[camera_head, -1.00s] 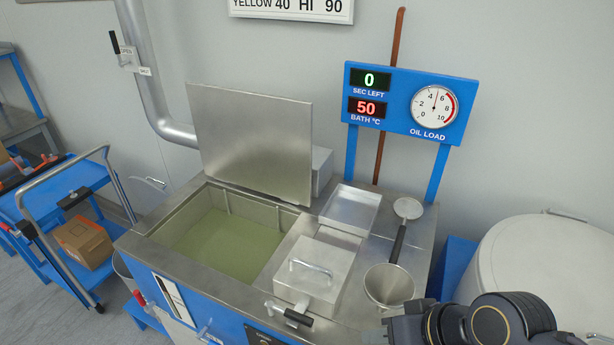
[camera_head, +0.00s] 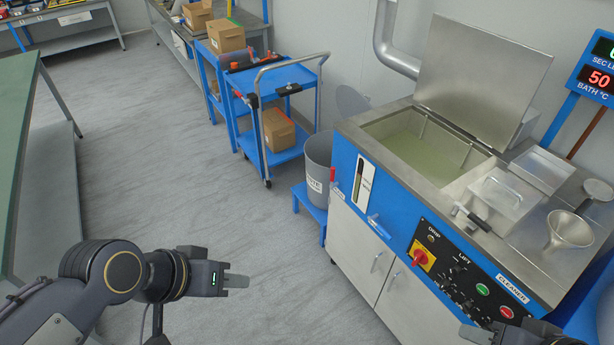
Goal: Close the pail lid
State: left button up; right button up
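The grey pail (camera_head: 317,182) with a white label stands on a low blue stand, left of the blue-fronted bath machine. Its top looks open. A grey round lid (camera_head: 352,97) appears raised behind the pail, partly hidden by the machine. My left gripper (camera_head: 238,281) is over the floor at the lower left, empty and well apart from the pail. Its fingers are seen side-on, so their opening is unclear. My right gripper (camera_head: 474,334) is partly in view at the bottom right edge, in front of the machine; its opening is also unclear.
The machine's bath cover (camera_head: 485,75) stands open. A blue cart (camera_head: 285,82) holding a cardboard box (camera_head: 278,130) is behind and left of the pail. A green-topped table (camera_head: 14,110) is at the far left. The grey floor (camera_head: 190,160) between is clear.

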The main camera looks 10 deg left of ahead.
aim_at(350, 102)
jog(key=k+j, duration=0.1)
jog(key=j, duration=0.25)
jog(key=k+j+u, duration=0.1)
jog(key=j, duration=0.25)
jog(key=i+j, duration=0.2)
jog(key=i, duration=0.3)
jog(key=i+j, duration=0.15)
jog(key=i, duration=0.4)
jog(key=i+j, duration=0.2)
jog(key=i, duration=0.3)
jog(key=i+j+u, duration=0.1)
jog(key=i, duration=0.45)
jog(key=i+j, duration=0.25)
jog(key=i, duration=0.25)
